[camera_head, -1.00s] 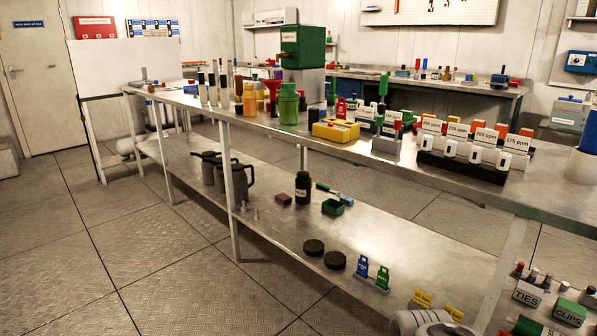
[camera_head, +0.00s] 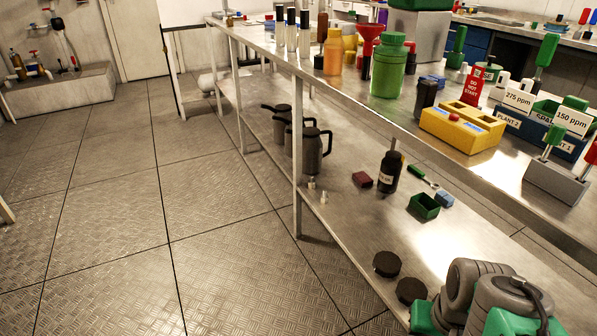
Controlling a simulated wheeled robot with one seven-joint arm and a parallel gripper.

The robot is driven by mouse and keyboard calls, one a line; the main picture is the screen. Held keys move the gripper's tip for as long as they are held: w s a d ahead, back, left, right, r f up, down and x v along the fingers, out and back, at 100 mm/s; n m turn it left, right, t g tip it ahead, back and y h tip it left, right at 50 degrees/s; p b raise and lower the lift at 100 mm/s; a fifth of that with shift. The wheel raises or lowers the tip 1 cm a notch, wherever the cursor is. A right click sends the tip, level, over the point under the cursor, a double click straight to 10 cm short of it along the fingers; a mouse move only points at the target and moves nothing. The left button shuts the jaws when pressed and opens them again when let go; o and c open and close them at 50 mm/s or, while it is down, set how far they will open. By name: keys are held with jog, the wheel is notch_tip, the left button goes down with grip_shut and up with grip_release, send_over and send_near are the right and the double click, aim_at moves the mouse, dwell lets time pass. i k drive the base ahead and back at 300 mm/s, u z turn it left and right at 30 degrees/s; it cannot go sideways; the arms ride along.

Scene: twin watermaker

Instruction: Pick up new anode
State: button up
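I cannot pick out the new anode with certainty; no label in view names it. Small pale metal pieces (camera_head: 311,183) stand on the lower shelf near the front bench leg, too small to identify. A dark blue bin (camera_head: 545,133) with a partly hidden label starting "SPA" stands on the bench top at the right, and its contents are not clear. My folded grey and green arm (camera_head: 490,295) covers the bottom right corner. My gripper cannot be made out there.
The long metal bench (camera_head: 345,85) has a lower shelf (camera_head: 350,232) holding dark jugs (camera_head: 317,150), a black bottle (camera_head: 390,170), a green tray (camera_head: 424,206) and black discs (camera_head: 387,264). A yellow box (camera_head: 462,127) sits on top. The floor (camera_head: 120,220) to the left is clear.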

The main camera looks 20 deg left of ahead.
aim_at(311, 182)
jog(key=u, duration=0.5)
jog(key=i, duration=0.9)
jog(key=u, duration=1.6)
jog(key=i, duration=0.95)
jog(key=u, duration=0.15)
